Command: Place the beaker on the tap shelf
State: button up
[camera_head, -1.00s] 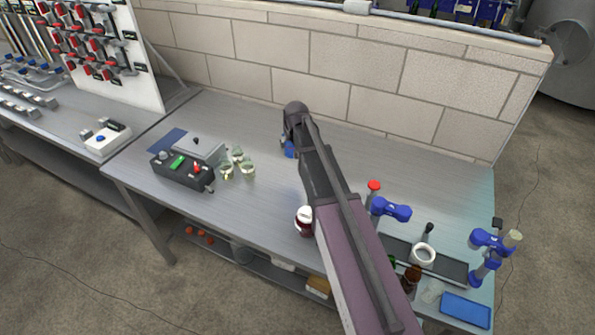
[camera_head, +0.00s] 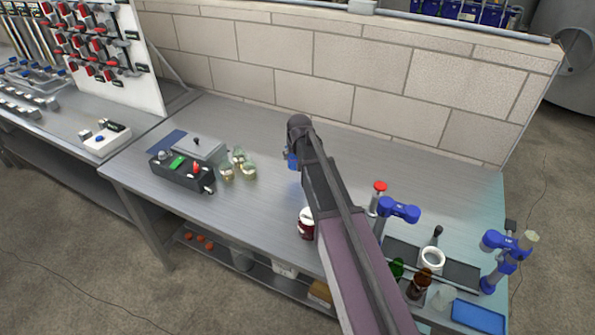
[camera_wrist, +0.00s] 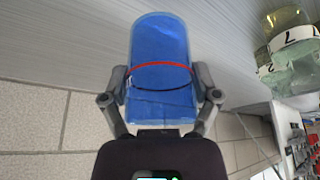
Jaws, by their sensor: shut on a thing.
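A blue beaker (camera_wrist: 160,45) with a thin red line around it fills the middle of the wrist view. My gripper (camera_wrist: 160,84) is shut on it, one finger on each side. In the head view the blue of the beaker (camera_head: 292,161) shows beside the end of my arm, above the bench near the wall. My arm covers part of it. A white upright panel with red-handled taps (camera_head: 95,45) stands at the upper left, with grey metal fittings (camera_head: 35,75) below and beside it. I cannot tell which surface is the tap shelf.
Small glass vessels (camera_head: 238,167) stand left of my gripper; labelled ones (camera_wrist: 290,45) show at the wrist view's right. Beside them is a dark control box (camera_head: 180,172). A dark red jar (camera_head: 307,224), blue clamps (camera_head: 398,211) and bottles crowd the right. A block wall (camera_head: 330,75) backs the bench.

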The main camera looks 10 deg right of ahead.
aim_at(295, 165)
jog(key=shift+f, duration=0.45)
jog(key=shift+f+b, duration=1.9)
jog(key=shift+b, duration=0.2)
jog(key=shift+f, duration=0.1)
jog(key=o, duration=1)
jog(key=shift+c, duration=0.2)
jog(key=shift+r, duration=0.2)
jog(key=p+v, duration=1.1)
jog(key=v, duration=0.1)
